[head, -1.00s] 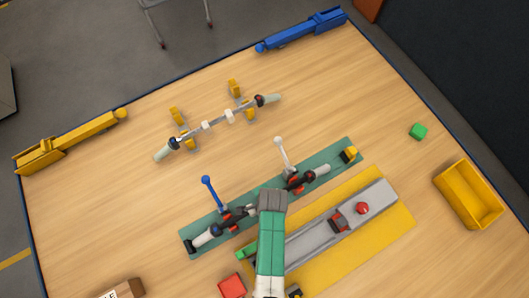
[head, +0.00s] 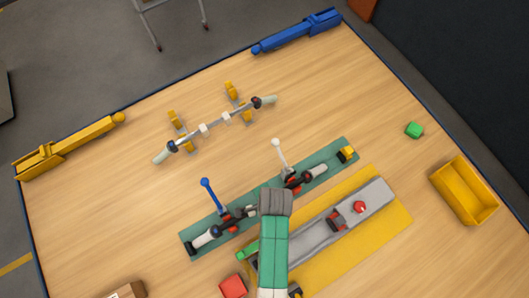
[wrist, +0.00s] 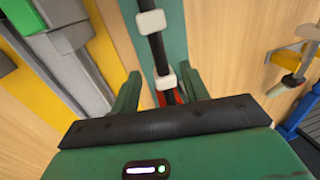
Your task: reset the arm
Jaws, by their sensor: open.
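My arm's grey wrist (head: 275,203) hangs over the green mat (head: 335,158) in the head view, where my fingers are hidden. In the wrist view my gripper (wrist: 160,78) is open, its two green fingers apart. A dark rod with white blocks (wrist: 151,22) lies between and beyond the fingers over the green mat. I cannot tell whether they touch it.
A blue lever (head: 210,195) and a white lever (head: 281,155) rise close to my wrist. A grey conveyor (head: 375,198) with a red button lies on a yellow mat. Another rod (head: 190,140) rests on yellow stands. A yellow bin (head: 466,190) is at right.

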